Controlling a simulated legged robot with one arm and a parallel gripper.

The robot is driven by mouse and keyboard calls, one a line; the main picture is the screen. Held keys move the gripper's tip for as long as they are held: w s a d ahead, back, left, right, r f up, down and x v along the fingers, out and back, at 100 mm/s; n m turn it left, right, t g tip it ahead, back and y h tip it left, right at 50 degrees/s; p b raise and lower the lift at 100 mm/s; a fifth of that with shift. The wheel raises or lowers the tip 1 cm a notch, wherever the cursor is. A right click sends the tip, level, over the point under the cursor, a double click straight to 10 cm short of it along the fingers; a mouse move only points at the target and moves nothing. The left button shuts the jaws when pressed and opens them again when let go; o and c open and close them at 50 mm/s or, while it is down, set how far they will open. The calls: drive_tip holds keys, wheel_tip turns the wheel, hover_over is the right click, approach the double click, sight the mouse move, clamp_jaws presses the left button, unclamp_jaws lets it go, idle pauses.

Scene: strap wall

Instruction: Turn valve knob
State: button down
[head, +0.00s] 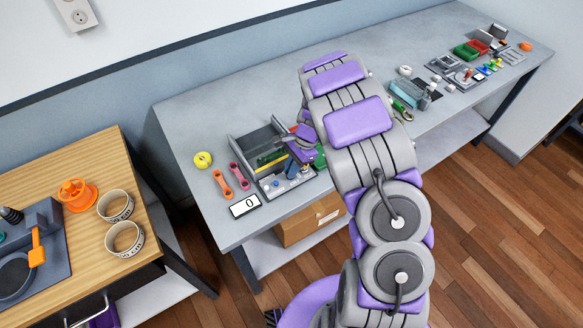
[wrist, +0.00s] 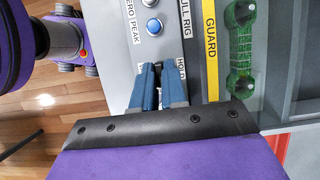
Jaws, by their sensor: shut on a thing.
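My gripper (wrist: 159,66) is low over the grey panel marked PULL RIG (wrist: 177,50) in the wrist view. Its blue fingers are close together between two labels, the right one reading HOLD. They are shut on a small control on the panel, which they almost wholly hide; I cannot tell its shape or whether it is the valve knob. In the head view my gripper (head: 303,152) is over the right part of the grey rig (head: 262,187) on the grey bench, partly hidden by my arm.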

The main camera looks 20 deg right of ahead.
drive_tip(key=shift+w+r+n+p, duration=0.1)
drive_tip(key=shift+n+p, duration=0.2)
drive_tip(key=n+g+h+p, duration=0.1)
drive_tip(key=n+p, duration=0.2)
drive_tip(key=shift+w+a+n, duration=0.1)
drive_tip(key=shift+w+n, duration=0.05)
drive_tip(key=shift+n, duration=0.25)
drive_tip(key=n+p, duration=0.1)
drive_tip(key=n, duration=0.1)
drive_tip(key=n+g+h+p, duration=0.1)
drive_tip(key=n, duration=0.1)
drive_tip(key=shift+w+n+g, duration=0.1)
drive_tip(key=shift+n+g, duration=0.2)
drive_tip(key=n+h+p, duration=0.1)
drive_tip(key=n+h, duration=0.1)
drive_tip(key=n, duration=0.2)
drive_tip(key=shift+a+p, duration=0.15)
drive_tip(key=shift+p, duration=0.25)
drive_tip(key=n+p, duration=0.1)
drive_tip(key=n, duration=0.1)
drive_tip(key=n+h, duration=0.1)
drive_tip(key=n, duration=0.1)
drive_tip(key=shift+a+n+h+p, duration=0.1)
drive_tip(key=shift+n+h+p, duration=0.2)
drive_tip(key=shift+p, duration=0.05)
drive_tip(key=c, duration=1.3)
unclamp_jaws()
drive_tip(key=shift+w, duration=0.1)
drive_tip(key=shift+o, duration=0.6)
